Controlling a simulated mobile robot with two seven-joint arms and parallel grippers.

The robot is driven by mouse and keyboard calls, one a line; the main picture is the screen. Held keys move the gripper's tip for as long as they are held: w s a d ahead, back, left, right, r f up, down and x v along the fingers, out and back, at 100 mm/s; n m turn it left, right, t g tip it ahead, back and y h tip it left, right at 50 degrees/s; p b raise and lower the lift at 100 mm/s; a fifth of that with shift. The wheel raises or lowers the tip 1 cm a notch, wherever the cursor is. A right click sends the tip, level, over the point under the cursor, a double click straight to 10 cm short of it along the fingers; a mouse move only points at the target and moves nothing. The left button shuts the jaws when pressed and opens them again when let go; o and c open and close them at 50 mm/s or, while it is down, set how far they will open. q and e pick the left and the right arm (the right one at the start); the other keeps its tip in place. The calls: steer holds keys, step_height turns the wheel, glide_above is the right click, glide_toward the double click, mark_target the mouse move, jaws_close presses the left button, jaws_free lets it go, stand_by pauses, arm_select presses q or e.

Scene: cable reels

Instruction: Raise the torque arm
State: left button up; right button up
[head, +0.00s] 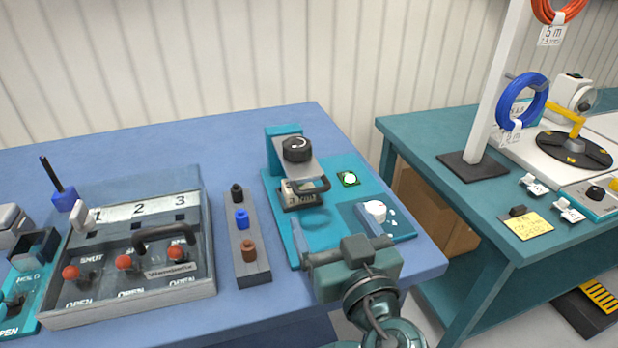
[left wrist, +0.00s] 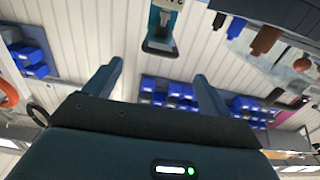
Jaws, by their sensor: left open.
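A teal torque tester (head: 273,218) stands near the right end of the blue table. It has a black dial (head: 297,149) on top, and a grey arm (head: 299,170), which looks like the torque arm, slopes forward from it to a black handle (head: 312,187). The arm looks lowered over a small block (head: 296,200). My left gripper (head: 338,229) is open and empty, in front of the handle and apart from it. In the left wrist view its fingers (left wrist: 157,72) are spread, with a teal device (left wrist: 160,35) beyond them. My right gripper is not in view.
Left of the tester are a grey holder (head: 247,262) with coloured plugs and a box (head: 130,255) with numbered red-knobbed levers. A second teal table (head: 425,155) stands right, across a gap.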

mark_target(315, 193)
arm_select(q)
steer(key=x, duration=1)
steer(key=shift+w+a+p, duration=0.1)
steer(key=shift+w+p, duration=0.1)
steer(key=shift+p, duration=0.15)
